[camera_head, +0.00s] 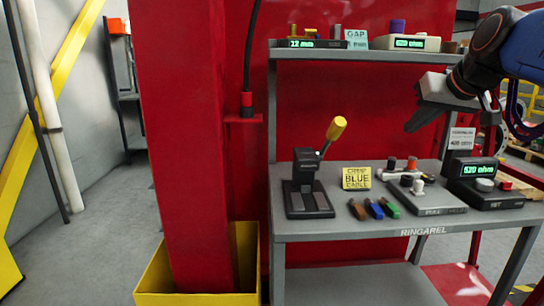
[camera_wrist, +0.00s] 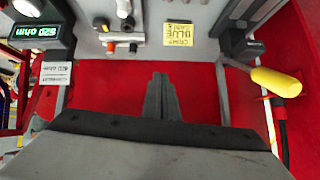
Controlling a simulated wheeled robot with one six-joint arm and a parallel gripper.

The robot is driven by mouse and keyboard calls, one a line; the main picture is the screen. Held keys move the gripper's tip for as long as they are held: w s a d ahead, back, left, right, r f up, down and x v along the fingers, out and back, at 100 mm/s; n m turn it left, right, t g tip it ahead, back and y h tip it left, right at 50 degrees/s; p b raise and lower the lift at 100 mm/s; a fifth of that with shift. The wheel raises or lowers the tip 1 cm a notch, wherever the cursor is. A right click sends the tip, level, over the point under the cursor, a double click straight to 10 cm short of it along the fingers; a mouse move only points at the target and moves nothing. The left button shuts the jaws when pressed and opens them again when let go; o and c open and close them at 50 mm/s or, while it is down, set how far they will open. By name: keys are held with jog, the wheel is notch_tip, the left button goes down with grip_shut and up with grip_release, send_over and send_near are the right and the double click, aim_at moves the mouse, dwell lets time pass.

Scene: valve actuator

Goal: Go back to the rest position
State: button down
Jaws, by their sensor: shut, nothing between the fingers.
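My gripper (camera_head: 409,128) hangs in the air above the right part of the workbench (camera_head: 400,232), apart from everything on it. In the wrist view its fingers (camera_wrist: 161,78) are together and empty, in front of the red back panel. The crimping tool (camera_head: 307,190) stands on the left of the bench with its yellow-ended lever raised. The yellow lever end also shows at the right of the wrist view (camera_wrist: 276,82).
A yellow "crimp blue cable" sign (camera_head: 356,178), several coloured cable pieces (camera_head: 374,209), a pull tester (camera_head: 432,199) and a 520 ohm meter (camera_head: 490,190) are on the bench. An upper shelf (camera_head: 365,54) holds more instruments. A red column (camera_head: 185,150) stands to the left.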

jog(key=s+a+f+g, duration=0.1)
jog(key=s+f, duration=0.6)
jog(key=f, duration=0.4)
jog(key=s+a+f+g, duration=0.2)
jog(key=s+f, duration=0.6)
jog(key=f, duration=0.3)
jog(key=s+a+f+g+h, duration=0.1)
jog(key=s+f+g, duration=0.1)
jog(key=s+f, duration=0.6)
notch_tip(320, 180, down, 4)
jog(key=shift+s+a, duration=0.25)
jog(key=shift+a, duration=0.05)
dwell(0.3)
